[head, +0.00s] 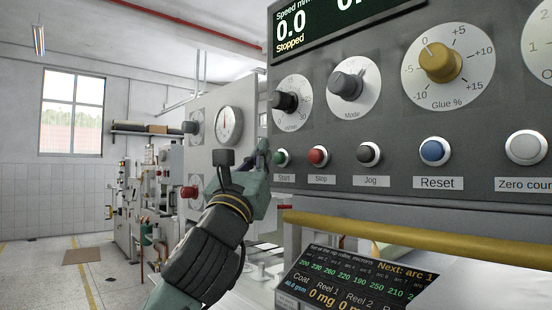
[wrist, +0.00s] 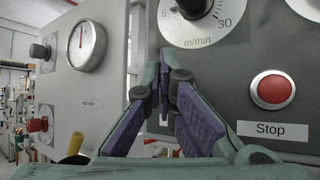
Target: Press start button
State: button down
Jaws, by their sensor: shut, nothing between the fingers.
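The green Start button (head: 282,158) is on the dark grey control panel, above its "Start" label. My gripper (head: 264,150) is just left of the button in the head view, pointing up at the panel. In the wrist view my gripper (wrist: 166,68) has its fingers closed together with nothing between them, and they hide the Start button. I cannot tell whether the fingertips touch the panel. The red Stop button (head: 318,156) is right of Start; it also shows in the wrist view (wrist: 273,89). The display (head: 325,22) reads 0.0 and "Stopped".
Right of Stop are the black Jog button (head: 368,154), the blue Reset button (head: 434,152) and a white button (head: 526,147). Above are the black speed knob (head: 285,101), the mode knob (head: 346,85) and the yellow glue knob (head: 439,62). A yellow bar (head: 410,232) runs below the panel.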

jog(key=shift+w, duration=0.1)
dwell(0.5)
jog(key=shift+w+d, duration=0.15)
jog(key=shift+d, duration=0.2)
